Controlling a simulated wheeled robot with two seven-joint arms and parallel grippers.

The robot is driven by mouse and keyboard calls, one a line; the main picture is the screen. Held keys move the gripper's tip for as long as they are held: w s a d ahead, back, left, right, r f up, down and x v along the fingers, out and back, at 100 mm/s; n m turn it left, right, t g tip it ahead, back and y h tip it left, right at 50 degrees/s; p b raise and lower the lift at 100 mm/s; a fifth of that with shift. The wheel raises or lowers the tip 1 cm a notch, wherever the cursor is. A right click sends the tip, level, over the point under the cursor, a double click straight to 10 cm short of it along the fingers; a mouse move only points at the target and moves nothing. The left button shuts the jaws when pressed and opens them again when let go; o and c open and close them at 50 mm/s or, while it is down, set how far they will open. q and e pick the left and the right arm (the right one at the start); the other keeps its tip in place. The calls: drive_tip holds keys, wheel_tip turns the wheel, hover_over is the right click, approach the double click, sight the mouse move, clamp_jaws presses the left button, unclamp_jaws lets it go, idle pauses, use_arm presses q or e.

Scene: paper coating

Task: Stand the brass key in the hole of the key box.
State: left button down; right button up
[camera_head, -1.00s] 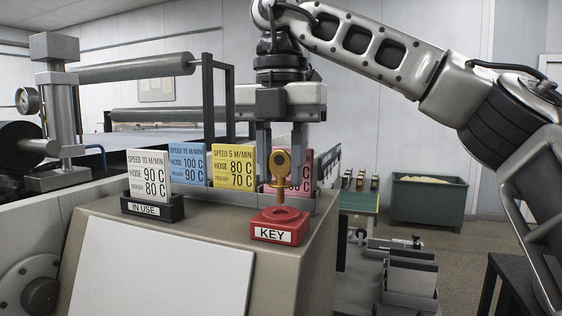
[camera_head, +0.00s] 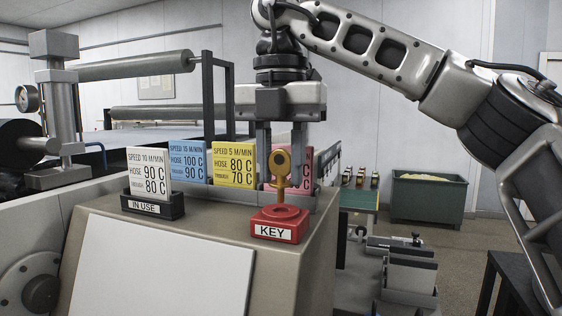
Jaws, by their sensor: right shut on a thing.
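The brass key (camera_head: 280,165) is upright, ring end up, above the middle of the red key box (camera_head: 274,233) labelled KEY. Its shaft reaches down to the raised round collar on top of the box. I cannot tell how far its lower end is inside the hole. My right gripper (camera_head: 281,160) points straight down with a finger on each side of the key's head, shut on it. My left gripper is not in view.
A pink card (camera_head: 304,168) stands partly hidden behind the gripper and key. Yellow (camera_head: 233,163) and blue (camera_head: 187,161) cards stand to its left. A white card (camera_head: 149,172) stands in the black IN USE holder (camera_head: 153,206). A sloped white panel (camera_head: 155,270) lies in front.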

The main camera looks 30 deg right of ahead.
sight(281, 175)
drive_tip(key=shift+f+b, duration=0.35)
drive_tip(key=shift+f, duration=0.25)
drive_tip(key=shift+f+b, duration=0.85)
drive_tip(key=shift+f, duration=0.2)
drive_tip(key=o, duration=1)
drive_tip(key=shift+o, duration=0.2)
